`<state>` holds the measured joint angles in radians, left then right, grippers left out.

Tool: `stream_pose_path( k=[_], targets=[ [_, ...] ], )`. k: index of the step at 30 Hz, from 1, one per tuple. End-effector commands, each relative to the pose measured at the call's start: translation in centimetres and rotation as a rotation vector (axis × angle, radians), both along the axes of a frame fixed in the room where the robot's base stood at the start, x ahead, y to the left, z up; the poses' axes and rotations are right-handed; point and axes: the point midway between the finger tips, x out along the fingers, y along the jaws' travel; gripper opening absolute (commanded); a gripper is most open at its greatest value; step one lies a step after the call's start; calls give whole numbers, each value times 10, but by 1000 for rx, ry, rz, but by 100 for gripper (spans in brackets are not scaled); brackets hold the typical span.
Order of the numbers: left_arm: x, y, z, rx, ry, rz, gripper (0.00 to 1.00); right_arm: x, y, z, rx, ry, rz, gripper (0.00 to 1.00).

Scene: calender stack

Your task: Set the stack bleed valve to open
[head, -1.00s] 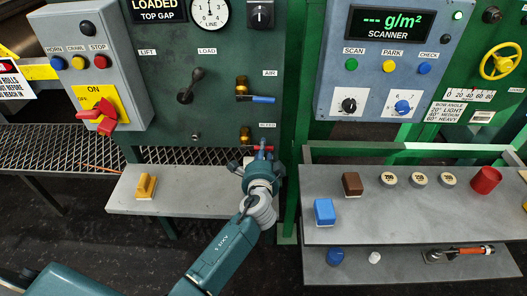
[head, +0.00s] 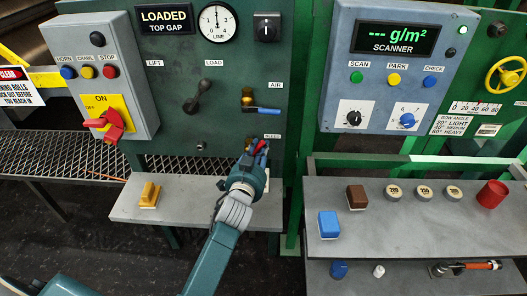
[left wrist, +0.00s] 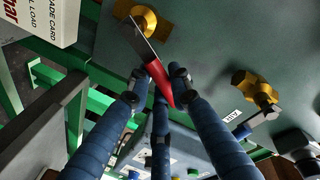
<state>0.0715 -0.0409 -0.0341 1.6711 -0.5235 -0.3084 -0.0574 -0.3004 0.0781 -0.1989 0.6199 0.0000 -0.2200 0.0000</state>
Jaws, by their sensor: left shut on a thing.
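The bleed valve is low on the green panel, under the BLEED label (head: 272,136). Its red lever (head: 260,146) slants between my left gripper's fingers and is partly hidden by them. In the left wrist view its brass body (left wrist: 140,18) is at the top, and the metal and red lever (left wrist: 158,78) runs down and right from it. My left gripper (head: 258,149) is shut on this lever; its blue fingers (left wrist: 160,85) close around it in the left wrist view. My right gripper is not in view.
The AIR valve with a blue lever (head: 263,110) sits just above the bleed valve.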

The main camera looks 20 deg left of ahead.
Motion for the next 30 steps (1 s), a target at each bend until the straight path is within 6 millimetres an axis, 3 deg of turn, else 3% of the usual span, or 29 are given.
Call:
stream_pose_path(
  k=[15, 30],
  targets=[
    [-7, 24, 11, -394, -115, 2, 0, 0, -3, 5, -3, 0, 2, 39],
    [-9, 32, 11, -520, -151, 1, 0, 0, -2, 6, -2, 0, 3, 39]
  ],
)
